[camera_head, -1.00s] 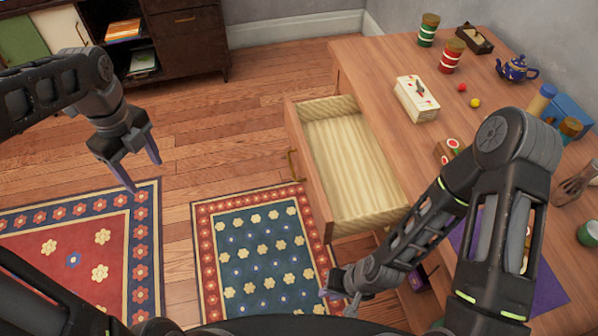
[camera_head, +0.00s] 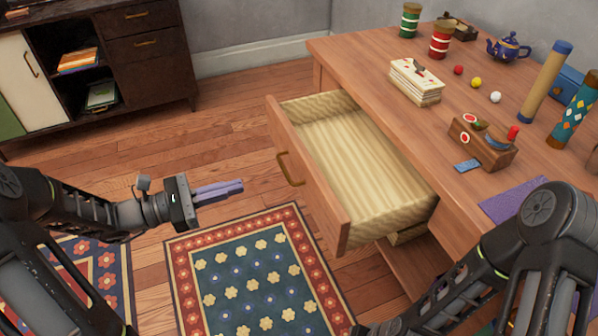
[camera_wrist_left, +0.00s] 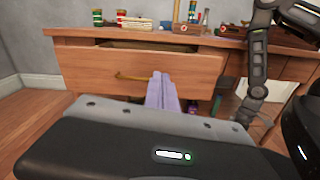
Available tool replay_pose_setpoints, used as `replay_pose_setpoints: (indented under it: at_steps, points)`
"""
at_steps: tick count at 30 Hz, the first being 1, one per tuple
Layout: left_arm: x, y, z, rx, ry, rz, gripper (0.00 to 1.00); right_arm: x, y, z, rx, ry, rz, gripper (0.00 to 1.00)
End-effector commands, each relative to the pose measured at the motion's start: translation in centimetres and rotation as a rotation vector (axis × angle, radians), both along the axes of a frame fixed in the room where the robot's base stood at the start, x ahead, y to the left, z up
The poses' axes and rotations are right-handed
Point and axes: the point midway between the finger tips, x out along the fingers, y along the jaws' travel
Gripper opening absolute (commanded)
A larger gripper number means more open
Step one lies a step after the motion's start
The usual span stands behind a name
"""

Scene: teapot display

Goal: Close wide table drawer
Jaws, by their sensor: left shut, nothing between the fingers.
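The wide table drawer (camera_head: 318,190) stands pulled out of the wooden table (camera_head: 440,140), its pale inside empty. Its front carries a brass handle (camera_head: 289,168). My left gripper (camera_head: 240,187) is shut and empty, pointing right toward the drawer front, with a gap between its fingertips and the handle in the head view. In the left wrist view the fingers (camera_wrist_left: 162,92) point at the drawer front (camera_wrist_left: 90,68), just right of the handle (camera_wrist_left: 132,76). My right arm comes in at the lower right; its gripper is out of view.
The tabletop holds a stack of cards (camera_head: 416,82), a blue teapot (camera_head: 507,46), jars, small balls and a wooden box (camera_head: 482,143). A dark cabinet (camera_head: 150,65) stands at the back left. A patterned rug (camera_head: 255,280) lies below. The floor left of the drawer is clear.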

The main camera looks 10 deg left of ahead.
Motion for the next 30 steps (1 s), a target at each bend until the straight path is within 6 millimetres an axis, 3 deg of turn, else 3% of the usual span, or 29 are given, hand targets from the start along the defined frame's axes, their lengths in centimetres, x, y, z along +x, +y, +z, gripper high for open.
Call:
replay_pose_setpoints:
  at_steps: [5,20,30]
  points:
    - [0.1,0.0,0.2,-0.087,0.124,0.002,0.0,0.0,0.0,0.0,0.0,0.0,0.0,0.19]
    - [0.3,-0.4,0.2,-0.09,0.129,-0.002,0.0,0.0,0.0,-0.1,0.0,0.0,0.0,0.19]
    - [1.9,-3.2,0.2,-0.089,0.127,-0.008,0.0,0.0,0.0,-0.4,0.0,0.0,-0.001,0.19]
